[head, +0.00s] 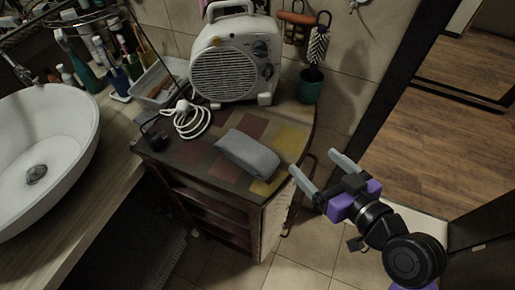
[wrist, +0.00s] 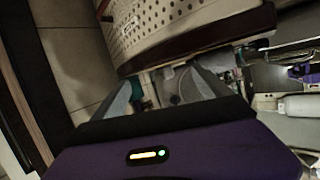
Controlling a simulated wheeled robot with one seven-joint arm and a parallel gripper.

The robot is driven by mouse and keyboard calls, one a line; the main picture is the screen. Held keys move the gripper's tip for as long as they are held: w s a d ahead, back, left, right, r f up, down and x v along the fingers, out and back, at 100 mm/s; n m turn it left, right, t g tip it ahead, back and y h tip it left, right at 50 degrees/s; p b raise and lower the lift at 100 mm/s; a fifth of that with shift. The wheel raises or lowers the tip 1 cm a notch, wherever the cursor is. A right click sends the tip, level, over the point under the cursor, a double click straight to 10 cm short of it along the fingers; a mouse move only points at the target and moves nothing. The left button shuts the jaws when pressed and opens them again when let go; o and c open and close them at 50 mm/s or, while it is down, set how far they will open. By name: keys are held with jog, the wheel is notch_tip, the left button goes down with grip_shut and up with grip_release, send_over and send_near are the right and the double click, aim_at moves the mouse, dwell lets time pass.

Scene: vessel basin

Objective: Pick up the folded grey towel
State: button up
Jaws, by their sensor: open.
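In the head view the folded grey towel (head: 247,153) lies flat on the patchwork-coloured top of a small dark cabinet (head: 222,200), near its front right part. My gripper (head: 319,172) is to the right of the towel, past the cabinet's right edge and apart from the towel. Its two grey fingers are spread and point left toward the cabinet, with nothing between them. In the wrist view the fingers of my gripper (wrist: 162,95) frame the scene, and I cannot make out the towel there.
A white fan heater (head: 235,60) stands at the back of the cabinet top. A coiled white cord (head: 190,118) lies left of the towel. A green cup (head: 311,88) with a brush is at the back right. A white basin (head: 40,145) is far left. Open floor lies right.

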aim_at(270, 161)
jog(key=a+r+n+g+y, duration=0.1)
jog(key=a+n, duration=0.1)
jog(key=s+a+r+n+g+y, duration=0.1)
jog(key=a+n+g, duration=0.1)
jog(key=a+n+g+y, duration=0.1)
jog(key=a+n+y, duration=0.1)
jog(key=shift+s+a+r+g+p, duration=0.25)
jog(key=shift+s+r+g+p, duration=0.05)
jog(key=shift+s+r+g, duration=0.1)
jog(key=x, duration=0.2)
jog(key=p+x, duration=0.1)
jog(key=x, duration=0.1)
jog(key=p+x, duration=0.1)
jog(key=x, duration=0.2)
jog(key=shift+s+a+r, duration=0.1)
jog(key=shift+s+a, duration=0.2)
jog(key=shift+a, duration=0.05)
jog(key=shift+w+a, duration=0.15)
jog(key=shift+a, duration=0.05)
jog(key=c, duration=1.4)
jog(key=shift+c, duration=0.2)
